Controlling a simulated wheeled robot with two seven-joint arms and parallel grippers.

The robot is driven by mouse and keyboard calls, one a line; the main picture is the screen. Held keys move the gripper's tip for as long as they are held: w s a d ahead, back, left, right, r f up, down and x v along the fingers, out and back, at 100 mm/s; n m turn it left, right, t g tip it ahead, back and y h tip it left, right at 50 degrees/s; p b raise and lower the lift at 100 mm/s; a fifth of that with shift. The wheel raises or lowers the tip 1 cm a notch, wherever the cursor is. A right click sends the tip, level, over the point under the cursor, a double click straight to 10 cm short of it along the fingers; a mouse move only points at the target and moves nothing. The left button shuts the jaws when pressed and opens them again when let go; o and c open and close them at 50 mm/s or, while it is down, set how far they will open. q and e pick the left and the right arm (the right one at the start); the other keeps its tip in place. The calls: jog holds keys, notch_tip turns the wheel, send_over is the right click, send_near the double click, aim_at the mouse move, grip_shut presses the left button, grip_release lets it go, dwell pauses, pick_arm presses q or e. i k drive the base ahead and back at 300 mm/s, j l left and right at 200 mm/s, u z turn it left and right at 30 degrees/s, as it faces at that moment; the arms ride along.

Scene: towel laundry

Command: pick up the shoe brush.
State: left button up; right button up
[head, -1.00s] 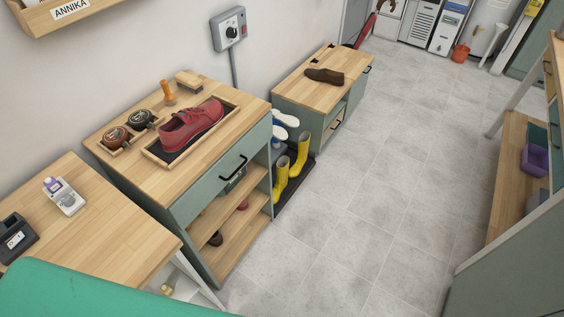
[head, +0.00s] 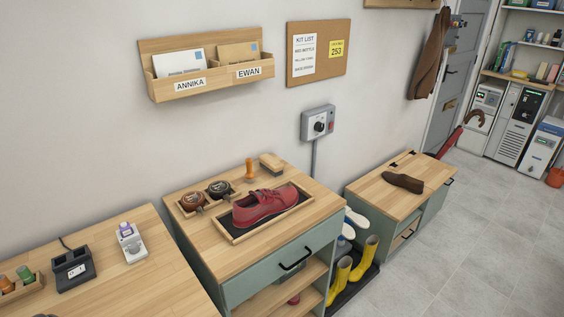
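The shoe brush (head: 271,163), a small block with a wooden back, lies at the back of the shoe cabinet's wooden top (head: 228,258) in the head view. It is close to the wall, behind the tray with the red shoe (head: 265,205). An upright orange-handled tool (head: 249,169) stands just left of it. Neither of my grippers shows in the head view.
A lower cabinet with a brown shoe (head: 403,182) stands to the right, with yellow boots (head: 364,259) between. A charger (head: 73,267) sits on the left table. Floor (head: 480,220) at right is clear.

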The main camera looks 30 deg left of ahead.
aim_at(273, 167)
jog(key=i+l+u, duration=0.1)
jog(key=u, duration=0.3)
jog(key=i+l+u, duration=0.15)
jog(key=u, duration=0.25)
jog(key=i+l+u, duration=0.25)
jog(key=u, duration=0.2)
jog(key=i+l+u, duration=0.1)
jog(key=l, duration=0.3)
jog(key=i+l+u, duration=0.1)
jog(key=i+l, duration=0.15)
jog(key=l, duration=0.2)
jog(key=i+l+u, duration=0.15)
jog(key=l, duration=0.3)
jog(key=i+l+u, duration=0.1)
jog(key=l, duration=0.35)
jog(key=i+l+u, duration=0.1)
jog(key=l, duration=0.35)
